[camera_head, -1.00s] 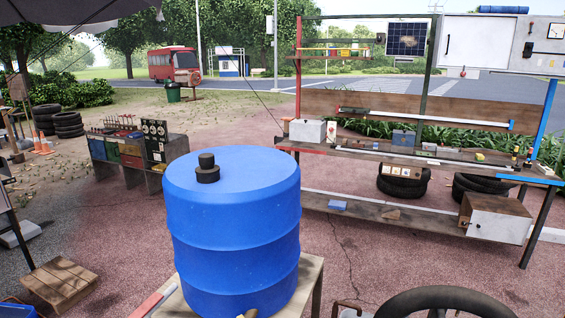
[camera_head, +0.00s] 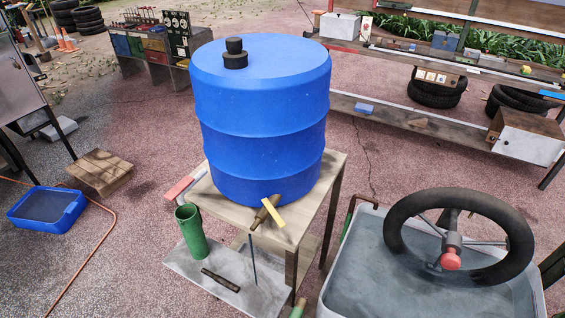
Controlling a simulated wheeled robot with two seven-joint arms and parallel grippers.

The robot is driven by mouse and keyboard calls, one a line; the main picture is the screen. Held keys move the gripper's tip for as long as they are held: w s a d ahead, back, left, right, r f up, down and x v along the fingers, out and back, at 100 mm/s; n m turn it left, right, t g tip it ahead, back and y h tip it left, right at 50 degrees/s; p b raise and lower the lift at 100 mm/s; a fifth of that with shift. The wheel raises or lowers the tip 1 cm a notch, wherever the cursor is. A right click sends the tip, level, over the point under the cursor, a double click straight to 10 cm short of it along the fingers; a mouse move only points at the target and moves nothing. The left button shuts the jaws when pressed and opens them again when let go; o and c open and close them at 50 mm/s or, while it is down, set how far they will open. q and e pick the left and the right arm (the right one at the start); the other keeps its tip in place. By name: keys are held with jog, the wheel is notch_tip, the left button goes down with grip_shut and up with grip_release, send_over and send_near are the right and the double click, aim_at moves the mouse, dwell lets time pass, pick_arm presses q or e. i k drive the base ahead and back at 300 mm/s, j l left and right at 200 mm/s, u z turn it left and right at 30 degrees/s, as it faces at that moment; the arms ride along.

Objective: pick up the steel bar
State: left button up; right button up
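Neither of my grippers is in view. I cannot tell for certain which thing is the steel bar. A short dark flat bar (camera_head: 220,280) lies on a grey metal shelf (camera_head: 262,296) below the blue barrel (camera_head: 262,125). A thin dark rod (camera_head: 253,262) stands nearly upright at that shelf. Long pale bars also show on the rack at the back right, one of them along its upper board (camera_head: 500,34). Nothing is seen touching any of these.
The barrel stands on a wooden stand (camera_head: 320,190), its tap (camera_head: 265,213) facing front. A green cylinder (camera_head: 191,231) stands on the grey shelf.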

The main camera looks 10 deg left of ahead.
aim_at(226, 284)
jog(key=k+u, duration=0.1)
jog(key=u, duration=0.65)
